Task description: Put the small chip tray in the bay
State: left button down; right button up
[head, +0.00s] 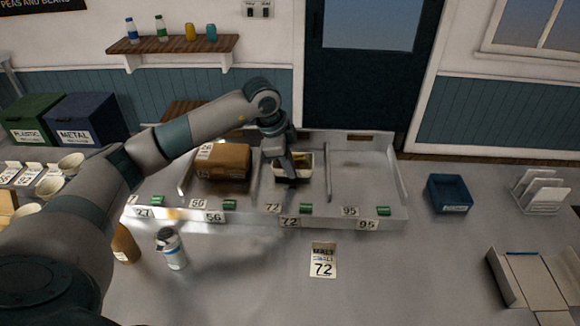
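A small pale chip tray (306,170) with yellowish contents is at the bay marked 72 (310,192) of the metal range. My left gripper (290,176) points down at the tray's left and front side and covers part of it. The fingertips are dark and small, so I cannot tell whether they are closed on the tray's wall. I also cannot tell whether the tray rests on the bay floor or hangs just above it. My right gripper is out of view.
A brown box (224,160) sits in the bay to the left. The bay marked 95 (362,180) on the right is empty. A white bottle (171,250) and a brown bottle (125,244) stand front left.

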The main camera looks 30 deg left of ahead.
pick_arm(q)
jog(key=shift+f, duration=0.5)
jog(key=c, duration=2)
grip_release()
jog(key=shift+c, duration=0.2)
jog(key=b+v, duration=0.5)
jog(key=v, duration=0.7)
